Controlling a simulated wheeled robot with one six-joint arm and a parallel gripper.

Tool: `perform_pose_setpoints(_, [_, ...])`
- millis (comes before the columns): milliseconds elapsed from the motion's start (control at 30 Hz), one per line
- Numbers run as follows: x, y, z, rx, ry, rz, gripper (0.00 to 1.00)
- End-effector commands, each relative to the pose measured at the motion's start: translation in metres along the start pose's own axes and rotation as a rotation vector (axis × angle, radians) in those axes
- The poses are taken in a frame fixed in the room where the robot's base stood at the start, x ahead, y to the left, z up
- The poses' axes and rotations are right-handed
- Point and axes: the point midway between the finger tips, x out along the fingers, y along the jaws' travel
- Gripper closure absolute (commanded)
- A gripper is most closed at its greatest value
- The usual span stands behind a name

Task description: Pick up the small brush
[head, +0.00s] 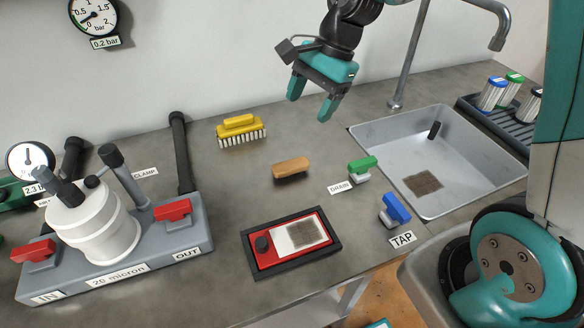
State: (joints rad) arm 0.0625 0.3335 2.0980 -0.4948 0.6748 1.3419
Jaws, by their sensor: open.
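A small brush with an orange-brown wooden back (291,167) lies on the grey counter near its middle, with dark bristles underneath. A larger yellow brush with white bristles (240,129) stands behind it to the left. My gripper (310,104) is open and empty, with its teal fingers pointing down. It hangs above the counter, behind and a little right of the small brush, apart from it.
A filter housing (95,225) with red valves stands at left. A framed red tray (290,241) lies in front. Green (362,168) and blue (394,209) valve handles stand right, beside the sink (470,180). A faucet (410,55) rises behind the sink.

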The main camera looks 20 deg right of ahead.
Motion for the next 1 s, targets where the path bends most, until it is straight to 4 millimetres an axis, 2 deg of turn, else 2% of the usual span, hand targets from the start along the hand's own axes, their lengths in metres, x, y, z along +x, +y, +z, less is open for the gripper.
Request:
perform_pose_setpoints(33, [0.01,-0.005,-0.022,0.134,-0.005,0.001,0.32])
perform_pose_setpoints(100, [0.018,-0.009,-0.042,0.288,-0.008,-0.001,0.32])
perform_pose_setpoints(200, [0.025,-0.012,-0.06,0.425,-0.01,-0.005,0.32])
perform_pose_setpoints(267, [0.03,-0.013,-0.065,0.469,-0.012,-0.005,0.32])
perform_pose_setpoints(367, [0.045,-0.013,-0.067,0.492,-0.013,-0.002,0.32])
perform_pose_setpoints(700, [0.12,-0.013,-0.066,0.488,-0.013,0.0,0.32])
perform_pose_setpoints(800, [0.137,-0.013,-0.066,0.487,-0.012,-0.002,0.32])
perform_pose_setpoints(1000, [0.151,-0.013,-0.066,0.486,-0.011,-0.004,0.32])
